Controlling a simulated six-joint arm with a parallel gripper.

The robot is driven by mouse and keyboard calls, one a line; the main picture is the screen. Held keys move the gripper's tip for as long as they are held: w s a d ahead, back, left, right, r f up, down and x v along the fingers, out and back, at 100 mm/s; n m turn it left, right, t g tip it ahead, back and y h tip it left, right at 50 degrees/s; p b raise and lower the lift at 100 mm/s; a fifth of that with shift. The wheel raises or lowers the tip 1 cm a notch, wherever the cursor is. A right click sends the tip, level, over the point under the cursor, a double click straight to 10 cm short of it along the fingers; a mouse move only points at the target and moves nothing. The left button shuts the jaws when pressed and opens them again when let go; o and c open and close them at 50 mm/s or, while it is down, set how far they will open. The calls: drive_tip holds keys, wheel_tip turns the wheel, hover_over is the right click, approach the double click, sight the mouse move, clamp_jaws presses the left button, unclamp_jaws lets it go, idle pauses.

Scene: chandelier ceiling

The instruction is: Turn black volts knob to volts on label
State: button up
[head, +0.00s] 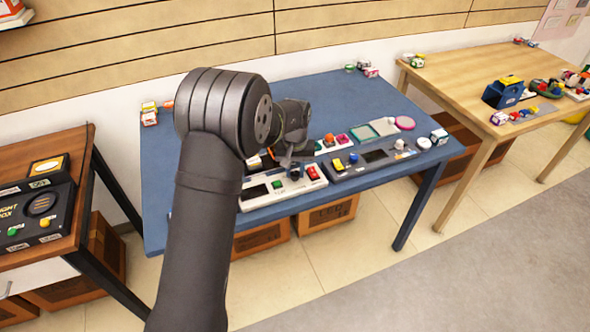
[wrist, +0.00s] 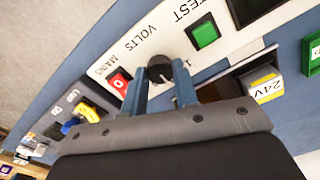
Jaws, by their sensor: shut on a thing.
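The black volts knob (wrist: 159,69) is on a cream panel (wrist: 235,42) in the wrist view. My gripper (wrist: 160,86) has its two blue-grey fingers on either side of the knob and is shut on it. A pale pointer mark shows on the knob's near side, towards my palm; its exact aim is hard to read. The printed VOLTS label (wrist: 136,42) is up and left of the knob. In the head view my gripper (head: 292,170) is over the cream panel (head: 262,201), and the knob is mostly hidden.
A green button (wrist: 204,33) and a red switch (wrist: 120,82) flank the knob on the panel. A grey panel (head: 375,158) with a yellow control stands to the right on the blue table (head: 220,240). A yellow 24V block (wrist: 264,86) is nearby.

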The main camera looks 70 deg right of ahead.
sight(295, 173)
drive_tip(key=o, duration=1)
wheel_tip(295, 173, up, 17)
drive_tip(key=shift+r, duration=0.2)
wheel_tip(295, 173, down, 18)
drive_tip(key=shift+r, duration=0.25)
idle(0.4)
drive_tip(key=shift+r, duration=0.1)
